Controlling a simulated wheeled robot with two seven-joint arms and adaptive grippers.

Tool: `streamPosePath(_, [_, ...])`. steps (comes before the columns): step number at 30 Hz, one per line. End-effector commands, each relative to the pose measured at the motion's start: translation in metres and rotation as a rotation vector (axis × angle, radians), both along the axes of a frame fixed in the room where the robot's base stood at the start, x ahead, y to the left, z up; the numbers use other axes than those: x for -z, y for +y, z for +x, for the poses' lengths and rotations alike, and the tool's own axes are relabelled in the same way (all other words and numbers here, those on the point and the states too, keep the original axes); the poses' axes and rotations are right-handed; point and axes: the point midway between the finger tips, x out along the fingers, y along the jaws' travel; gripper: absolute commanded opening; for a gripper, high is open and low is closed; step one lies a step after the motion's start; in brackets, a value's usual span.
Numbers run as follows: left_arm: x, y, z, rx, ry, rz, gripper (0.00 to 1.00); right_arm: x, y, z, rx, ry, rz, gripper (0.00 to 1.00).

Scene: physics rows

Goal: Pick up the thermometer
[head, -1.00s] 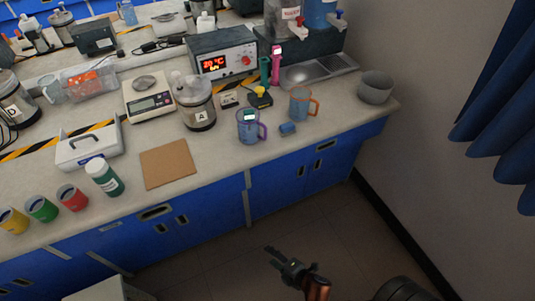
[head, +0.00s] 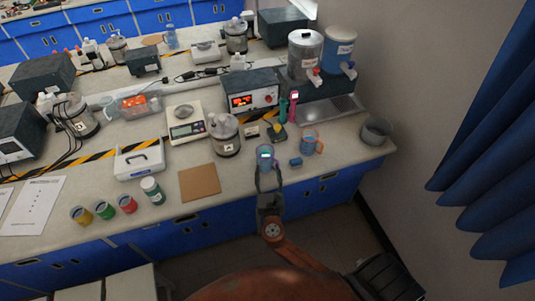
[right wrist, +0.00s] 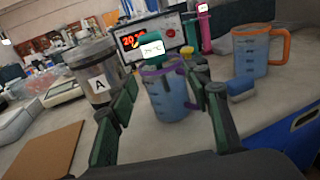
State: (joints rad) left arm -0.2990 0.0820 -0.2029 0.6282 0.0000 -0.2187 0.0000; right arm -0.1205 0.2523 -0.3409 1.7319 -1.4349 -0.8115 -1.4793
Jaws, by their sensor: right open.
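A teal thermometer with a white display (right wrist: 152,50) stands in a blue measuring cup with a purple handle (right wrist: 169,102). Its display also shows in the head view (head: 265,155), above the cup's rim; its lower part is hard to make out inside the cup. My right gripper (head: 268,178) is open at the bench's front edge, just in front of the cup. In the right wrist view its two fingers (right wrist: 162,88) frame the cup from both sides, with the display above and between them. Nothing is held. My left gripper is not in view.
A clear cup with an orange handle (head: 311,142) and a small blue block (head: 295,162) are to the right. Jar A (head: 226,138) is to the left. A heater (head: 251,92) and upright green and pink devices (head: 293,100) stand behind. A brown board (head: 199,182) lies front left.

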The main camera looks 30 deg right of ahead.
Motion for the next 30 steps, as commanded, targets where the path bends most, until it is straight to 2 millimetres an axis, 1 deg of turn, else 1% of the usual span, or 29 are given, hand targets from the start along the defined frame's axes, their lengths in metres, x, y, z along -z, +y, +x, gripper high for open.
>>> streamPosePath(1, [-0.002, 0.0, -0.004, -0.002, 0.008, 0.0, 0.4, -0.006, -0.001, 0.003, 0.003, -0.002, -0.013, 0.45])
streamPosePath(2, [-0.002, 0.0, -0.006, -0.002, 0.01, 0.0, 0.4, -0.006, -0.002, 0.004, 0.005, -0.002, -0.018, 0.45])
streamPosePath(11, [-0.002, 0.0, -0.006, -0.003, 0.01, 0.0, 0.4, -0.008, -0.026, 0.026, 0.021, -0.003, -0.02, 0.45])
streamPosePath(15, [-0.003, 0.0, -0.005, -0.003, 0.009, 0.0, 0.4, -0.012, -0.036, 0.045, 0.023, -0.004, -0.019, 0.45])
streamPosePath(19, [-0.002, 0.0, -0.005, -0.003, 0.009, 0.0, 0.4, -0.011, -0.043, 0.059, 0.02, -0.002, -0.018, 0.45])
streamPosePath(22, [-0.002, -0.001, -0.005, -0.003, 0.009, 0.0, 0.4, -0.011, -0.045, 0.063, 0.02, -0.002, -0.017, 0.45])
streamPosePath(28, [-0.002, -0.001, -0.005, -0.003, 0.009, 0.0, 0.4, -0.011, -0.044, 0.064, 0.019, -0.003, -0.016, 0.45])
streamPosePath(30, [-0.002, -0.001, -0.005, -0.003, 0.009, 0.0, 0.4, -0.011, -0.044, 0.064, 0.018, -0.003, -0.016, 0.41])
